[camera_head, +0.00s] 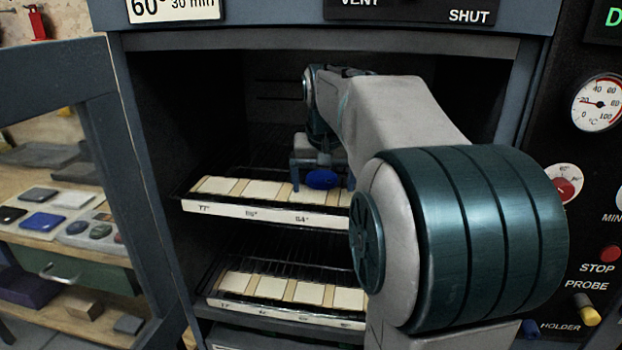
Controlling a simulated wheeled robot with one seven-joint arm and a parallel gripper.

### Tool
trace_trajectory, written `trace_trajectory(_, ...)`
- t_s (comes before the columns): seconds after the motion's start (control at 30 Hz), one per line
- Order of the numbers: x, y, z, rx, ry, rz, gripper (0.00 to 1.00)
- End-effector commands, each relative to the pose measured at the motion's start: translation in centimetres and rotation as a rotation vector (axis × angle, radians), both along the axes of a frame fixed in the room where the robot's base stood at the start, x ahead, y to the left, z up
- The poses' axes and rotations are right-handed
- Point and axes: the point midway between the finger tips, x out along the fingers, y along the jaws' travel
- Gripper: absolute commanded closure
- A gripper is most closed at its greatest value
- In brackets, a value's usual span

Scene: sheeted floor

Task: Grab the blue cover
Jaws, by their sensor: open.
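A small blue oval cover (321,179) sits over the upper shelf inside the open oven-like cabinet. My gripper (322,183) reaches into the cabinet, with its fingers pointing down on either side of the blue cover. The fingers look apart, and I cannot tell whether they touch the cover. My arm hides the right part of the shelf and the cabinet's inside. A flat blue block (42,221) also lies on the bench at the left, seen past the cabinet door.
The upper shelf (262,213) carries a row of pale tiles and a label strip. A lower rack (250,308) holds more tiles. The open door frame (125,165) stands at left. A control panel with a dial (598,102) is at right.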

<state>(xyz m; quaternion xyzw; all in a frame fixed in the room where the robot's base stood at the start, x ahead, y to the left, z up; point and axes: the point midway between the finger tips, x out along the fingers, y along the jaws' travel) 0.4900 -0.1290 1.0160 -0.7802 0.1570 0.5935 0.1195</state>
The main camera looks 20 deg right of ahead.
Motion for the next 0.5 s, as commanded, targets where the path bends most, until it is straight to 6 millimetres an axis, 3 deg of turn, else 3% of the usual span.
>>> trace_trajectory(0.33, 2.0, -0.9, 0.0, 0.0, 0.001, 0.0, 0.1)
trace_trajectory(0.5, 4.2, -1.8, 0.0, 0.002, 0.001, -0.001, 0.1)
